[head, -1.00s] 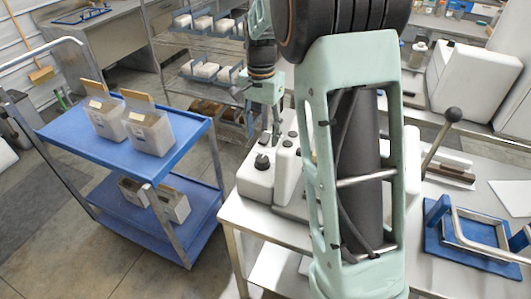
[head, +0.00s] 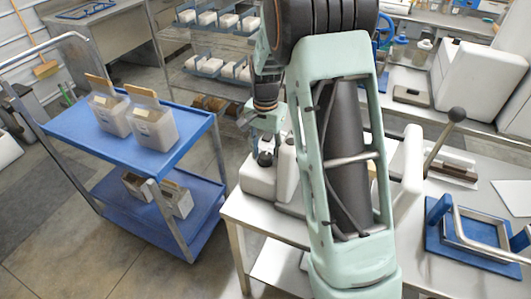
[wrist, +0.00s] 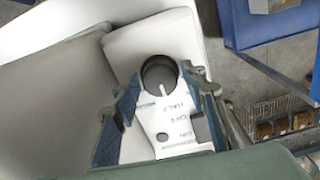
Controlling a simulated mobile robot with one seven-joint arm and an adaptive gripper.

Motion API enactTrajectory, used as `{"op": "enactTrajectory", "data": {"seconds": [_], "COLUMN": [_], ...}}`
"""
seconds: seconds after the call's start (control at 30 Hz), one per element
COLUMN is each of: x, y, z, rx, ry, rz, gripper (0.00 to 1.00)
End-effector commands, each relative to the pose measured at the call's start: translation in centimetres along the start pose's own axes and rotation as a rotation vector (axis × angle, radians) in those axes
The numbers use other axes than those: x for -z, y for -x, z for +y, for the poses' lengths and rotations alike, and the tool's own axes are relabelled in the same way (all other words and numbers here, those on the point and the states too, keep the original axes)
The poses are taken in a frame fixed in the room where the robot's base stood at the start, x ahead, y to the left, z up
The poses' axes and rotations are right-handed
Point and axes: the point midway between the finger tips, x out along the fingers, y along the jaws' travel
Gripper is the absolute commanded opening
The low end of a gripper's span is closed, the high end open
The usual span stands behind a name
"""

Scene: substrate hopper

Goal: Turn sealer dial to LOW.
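The sealer (head: 257,180) is a white machine on the left end of the steel table. In the wrist view, a dark round dial (wrist: 159,74) with a white pointer line sits on its light label plate (wrist: 172,125). The plate carries small rotated lettering; I cannot clearly read LOW on it. My gripper (wrist: 162,82) has its blue-padded fingers apart, one on each side of the dial. Whether they touch it I cannot tell. In the head view my gripper (head: 265,155) is over the sealer's top and hides most of the controls.
A blue cart (head: 185,150) with open cartons stands to the left. A wire rack (head: 210,85) with trays is behind. A lever with a black ball (head: 456,115) and a blue frame fixture (head: 475,240) are to the right. Floor shows between cart and table.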

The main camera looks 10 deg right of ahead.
Motion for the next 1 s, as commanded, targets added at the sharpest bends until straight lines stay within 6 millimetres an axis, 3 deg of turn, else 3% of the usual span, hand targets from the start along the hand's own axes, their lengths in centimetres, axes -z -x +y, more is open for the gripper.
{"op": "enactTrajectory", "data": {"seconds": [0.3,0.67,1.0], "x": [0.01,0.02,0.09], "y": [0.04,-0.03,-0.05], "z": [-0.01,-0.04,-0.04], "rx": [0.000,0.000,0.001], "ry": [0.000,0.073,0.336], "rz": [0.000,0.001,0.002], "gripper": [0.05,0.05,0.05]}}
